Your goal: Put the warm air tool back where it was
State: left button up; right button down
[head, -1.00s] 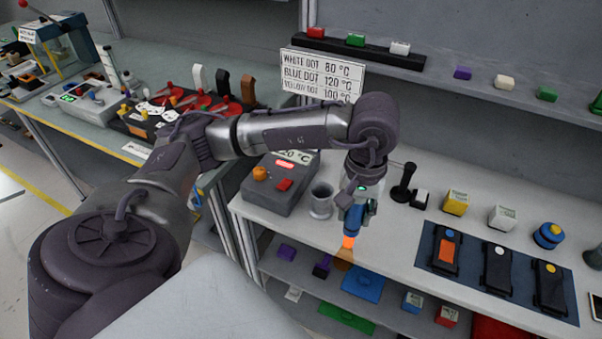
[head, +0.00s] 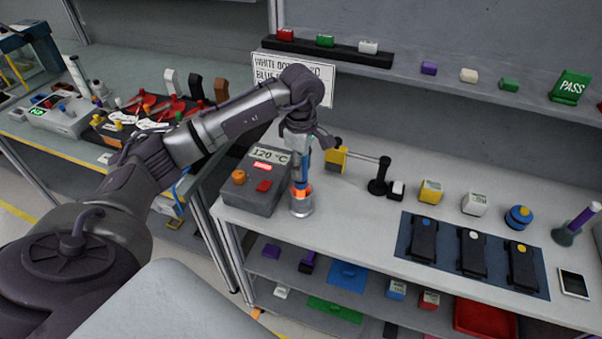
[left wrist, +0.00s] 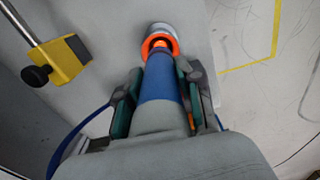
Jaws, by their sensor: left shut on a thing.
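The warm air tool (head: 300,169) is a slim blue tool with an orange nozzle end. My left gripper (head: 300,148) is shut on its blue body and holds it upright, nozzle down. The grey metal cup (head: 301,208) stands on the bench directly below it, right of the grey control box (head: 249,193). The orange end is at the cup's mouth; I cannot tell how far inside it is. In the left wrist view the tool (left wrist: 160,88) lies between both fingers, its orange ring (left wrist: 160,44) in line with the cup (left wrist: 163,29). My right gripper is not in view.
The control box reads 120 °C. A yellow block on a rod stand (head: 378,187) is close behind, to the right. Dark modules lie on a blue mat (head: 405,243) further right. A sign board (head: 320,88) stands behind my arm.

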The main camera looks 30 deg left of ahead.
pick_arm(q)
notch_tip(320, 180, down, 3)
jog(key=shift+f+p, duration=0.1)
jog(key=shift+p, duration=0.4)
jog(key=shift+f, duration=0.1)
jog(key=shift+f+b, duration=0.15)
jog(key=shift+b, duration=0.15)
jog(key=o, duration=1.2)
jog(key=shift+c, duration=0.2)
